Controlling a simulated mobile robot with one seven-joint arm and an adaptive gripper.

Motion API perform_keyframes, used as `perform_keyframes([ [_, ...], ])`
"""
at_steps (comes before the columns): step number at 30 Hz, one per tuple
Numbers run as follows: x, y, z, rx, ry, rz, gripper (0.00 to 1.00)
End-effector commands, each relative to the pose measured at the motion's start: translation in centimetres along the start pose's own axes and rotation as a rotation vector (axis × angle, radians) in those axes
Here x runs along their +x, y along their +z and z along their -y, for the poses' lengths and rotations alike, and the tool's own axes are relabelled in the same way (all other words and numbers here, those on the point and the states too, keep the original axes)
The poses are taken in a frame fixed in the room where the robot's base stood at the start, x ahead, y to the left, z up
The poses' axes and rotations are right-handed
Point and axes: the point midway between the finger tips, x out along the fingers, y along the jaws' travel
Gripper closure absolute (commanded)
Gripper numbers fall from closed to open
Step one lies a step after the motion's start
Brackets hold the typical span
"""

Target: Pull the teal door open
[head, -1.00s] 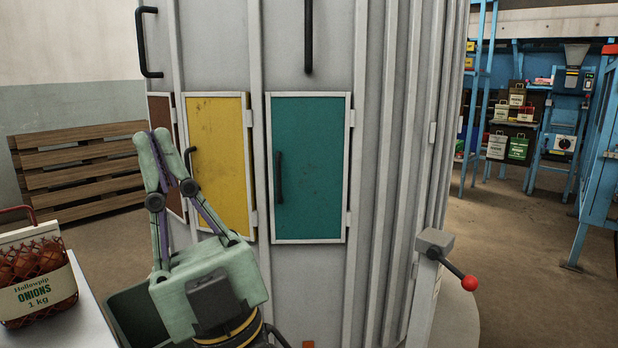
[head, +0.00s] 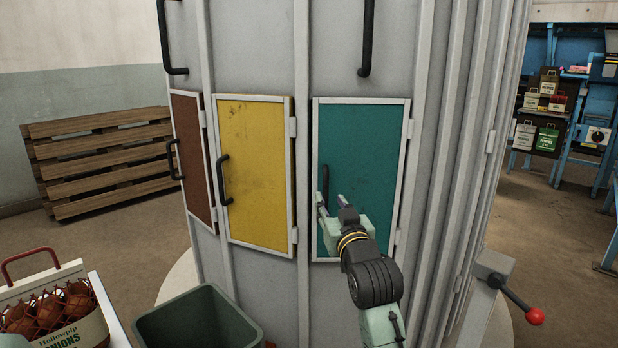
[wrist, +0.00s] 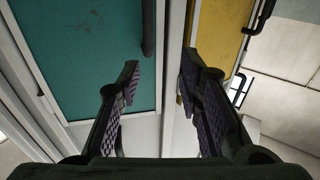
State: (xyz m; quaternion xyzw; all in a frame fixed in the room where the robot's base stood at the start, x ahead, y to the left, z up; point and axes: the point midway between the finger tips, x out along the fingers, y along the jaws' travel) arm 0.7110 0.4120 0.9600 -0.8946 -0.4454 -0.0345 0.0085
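The teal door (head: 365,150) is closed in its pale frame on the grey silo, with hinges on its right edge. Its black vertical handle (head: 326,180) is near the left edge, its lower part hidden behind my gripper. My gripper (head: 322,204) is at the door's lower left, open and empty. In the wrist view, my gripper (wrist: 160,72) has its fingers spread, and the handle (wrist: 148,28) shows between the fingertip lines, nearer the left finger. The teal door (wrist: 85,50) fills the left there. I cannot tell whether the fingers touch the handle.
A yellow door (head: 255,170) and a brown door (head: 193,150) are closed to the left. A lever with a red knob (head: 534,316) stands at right. A green bin (head: 200,318) and a crate of onions (head: 55,310) are at lower left. Pallets (head: 100,160) lean behind.

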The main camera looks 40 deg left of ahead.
Motion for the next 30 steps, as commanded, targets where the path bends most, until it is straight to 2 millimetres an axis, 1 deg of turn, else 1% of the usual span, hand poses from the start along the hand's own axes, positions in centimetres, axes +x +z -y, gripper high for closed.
perform_keyframes([
  [1,0.1,0.6,-1.0,0.006,0.013,0.031,0.67],
  [3,0.2,1.4,-1.7,0.013,0.021,0.06,0.67],
  [5,0.5,1.7,-1.9,0.015,0.023,0.072,0.67],
  [8,1.4,1.8,-2.0,0.016,0.023,0.076,0.67],
  [11,3.0,1.8,-2.0,0.016,0.022,0.075,0.67],
  [18,7.6,2.1,-2.0,0.015,0.022,0.075,0.67],
  [21,9.1,2.2,-2.1,0.015,0.022,0.073,0.67],
  [25,10.4,2.4,-2.1,0.015,0.022,0.072,0.67],
  [30,11.0,2.5,-2.1,0.015,0.023,0.072,0.67],
])
